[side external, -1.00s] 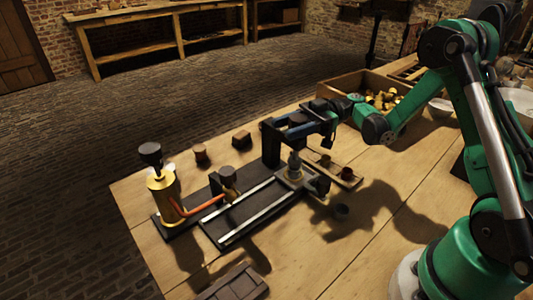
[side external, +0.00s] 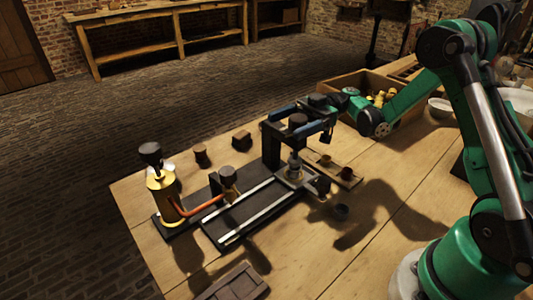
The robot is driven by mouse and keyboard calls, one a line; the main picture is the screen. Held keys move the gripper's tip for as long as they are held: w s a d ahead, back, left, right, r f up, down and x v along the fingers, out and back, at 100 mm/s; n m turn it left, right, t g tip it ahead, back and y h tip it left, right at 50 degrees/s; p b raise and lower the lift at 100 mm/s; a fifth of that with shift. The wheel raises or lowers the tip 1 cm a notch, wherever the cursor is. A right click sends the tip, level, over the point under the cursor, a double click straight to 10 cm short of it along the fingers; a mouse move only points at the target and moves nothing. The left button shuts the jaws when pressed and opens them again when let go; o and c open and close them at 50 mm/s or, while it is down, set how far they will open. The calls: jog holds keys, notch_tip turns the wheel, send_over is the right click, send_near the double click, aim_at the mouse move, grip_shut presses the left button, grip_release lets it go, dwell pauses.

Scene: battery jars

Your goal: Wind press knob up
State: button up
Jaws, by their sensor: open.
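The press (side external: 270,149) is a black frame standing over the rails near the table's middle. Its dark round press knob (side external: 297,119) stands on top, above a jar (side external: 294,162) with a grey upper part on the carriage. My gripper (side external: 284,123) reaches in from the right at knob height. Its two blue-lined fingers are open, one on the far side and one on the near side of the knob. Contact between fingers and knob cannot be told at this size.
A brass cylinder (side external: 162,192) with a copper pipe stands at the rails' left end. A small tray (side external: 345,177) with cups lies right of the press. A wooden crate (side external: 345,85) of brass parts stands behind. A dark block (side external: 238,284) lies at the front.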

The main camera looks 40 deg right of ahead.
aim_at(292, 120)
notch_tip(292, 120, up, 19)
dwell(0.4)
jog(key=shift+r, duration=0.15)
